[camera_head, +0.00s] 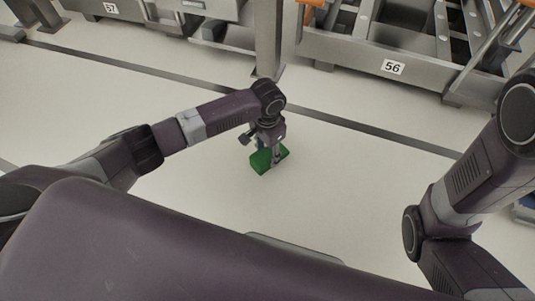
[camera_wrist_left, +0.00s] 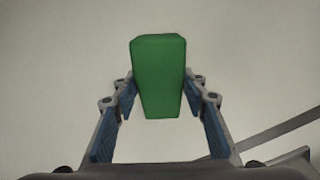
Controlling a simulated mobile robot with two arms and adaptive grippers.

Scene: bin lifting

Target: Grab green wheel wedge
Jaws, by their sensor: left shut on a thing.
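The green wheel wedge (camera_head: 261,162) is a small green block at the middle of the head view, at the end of my left arm. In the left wrist view the wedge (camera_wrist_left: 158,75) sits upright in the picture between the fingertips. My left gripper (camera_head: 268,152) points down over it and is shut on it, with one blue-padded finger at each side. The gripper hides part of the wedge in the head view. I cannot tell whether the wedge touches the floor. My right gripper is out of view; only links of my right arm show at the right.
A grey metal frame labelled 56 (camera_head: 393,67) stands at the back right, and another labelled 57 (camera_head: 110,8) at the back left. A dark line (camera_head: 150,72) crosses the pale floor in front of them. The floor (camera_head: 340,180) around the wedge is clear.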

